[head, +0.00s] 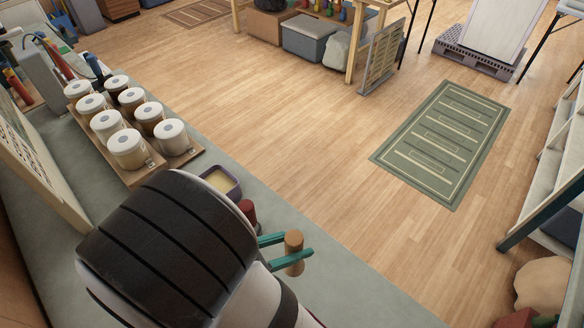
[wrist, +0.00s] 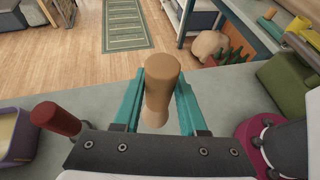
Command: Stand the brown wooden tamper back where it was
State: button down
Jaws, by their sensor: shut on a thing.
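The brown wooden tamper (wrist: 161,80) is upright between the two teal fingers of my gripper (wrist: 160,100), which are shut on it. In the head view the tamper (head: 293,243) shows at the fingertips of my gripper (head: 288,252), near the counter's edge. Whether its lower end touches the counter is hard to tell. A dark red cylindrical piece (wrist: 56,118) stands left of my gripper in the wrist view; in the head view it is partly hidden behind my arm.
The grey-green counter (head: 345,285) runs along the floor. A purple tray (head: 220,180) with pale contents and several lidded jars (head: 127,148) on wooden boards stand further left. An olive-green container (wrist: 275,83) and a magenta round thing (wrist: 250,135) lie right of my gripper.

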jog(key=shift+f, duration=2.95)
jog(key=shift+f, duration=0.5)
jog(key=shift+c, duration=1.9)
grip_release()
jog(key=shift+a, duration=0.1)
jog(key=v, duration=1.5)
jog(key=shift+s+a+r, duration=0.15)
jog(key=shift+s+a, duration=0.1)
